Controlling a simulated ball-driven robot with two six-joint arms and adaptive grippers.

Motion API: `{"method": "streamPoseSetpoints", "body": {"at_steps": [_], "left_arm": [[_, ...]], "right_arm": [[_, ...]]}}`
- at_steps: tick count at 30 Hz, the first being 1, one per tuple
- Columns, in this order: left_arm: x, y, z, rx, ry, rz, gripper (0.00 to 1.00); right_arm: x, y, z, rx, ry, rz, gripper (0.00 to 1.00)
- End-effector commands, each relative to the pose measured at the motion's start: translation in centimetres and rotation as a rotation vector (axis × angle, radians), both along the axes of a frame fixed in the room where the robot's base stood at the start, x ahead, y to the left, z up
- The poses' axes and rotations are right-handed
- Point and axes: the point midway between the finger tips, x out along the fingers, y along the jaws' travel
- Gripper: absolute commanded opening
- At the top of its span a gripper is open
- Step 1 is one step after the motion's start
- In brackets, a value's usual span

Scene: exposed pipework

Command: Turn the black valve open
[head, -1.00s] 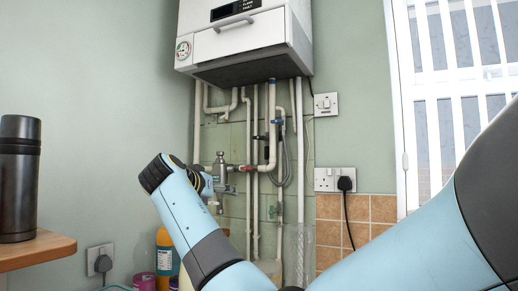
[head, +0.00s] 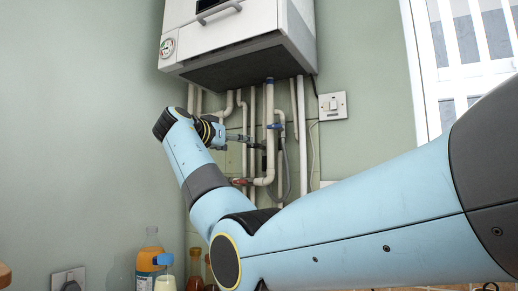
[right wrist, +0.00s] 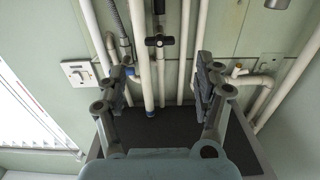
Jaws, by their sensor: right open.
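The black valve (right wrist: 160,41) is a small dark T-shaped handle on a pale vertical pipe. In the right wrist view it lies ahead of the gap between my fingertips, apart from both. My right gripper (right wrist: 163,72) is open and empty, one finger to each side of that pipe. In the head view my right gripper (head: 238,138) is among the pipes under the boiler, and the black valve (head: 258,145) is small and partly covered near its tips. My left gripper is in neither view.
The white boiler (head: 240,35) hangs above the gripper. A red-handled valve (head: 241,182) and a blue one (head: 276,126) sit on neighbouring pipes. Bottles (head: 150,258) stand below left. A wall switch (head: 332,106) is to the right.

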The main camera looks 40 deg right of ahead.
Motion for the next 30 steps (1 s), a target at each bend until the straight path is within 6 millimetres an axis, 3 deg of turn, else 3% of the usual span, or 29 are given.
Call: {"method": "streamPoseSetpoints", "body": {"at_steps": [5,18,30], "left_arm": [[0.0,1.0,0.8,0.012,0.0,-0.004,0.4],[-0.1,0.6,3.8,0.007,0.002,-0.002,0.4],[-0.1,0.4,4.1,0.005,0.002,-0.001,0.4]], "right_arm": [[0.3,-1.4,0.2,-0.002,0.002,-0.003,0.69],[2.6,-9.1,0.3,-0.001,0.002,-0.003,0.69],[3.0,-10.4,0.0,0.0,0.0,0.0,0.69]]}}
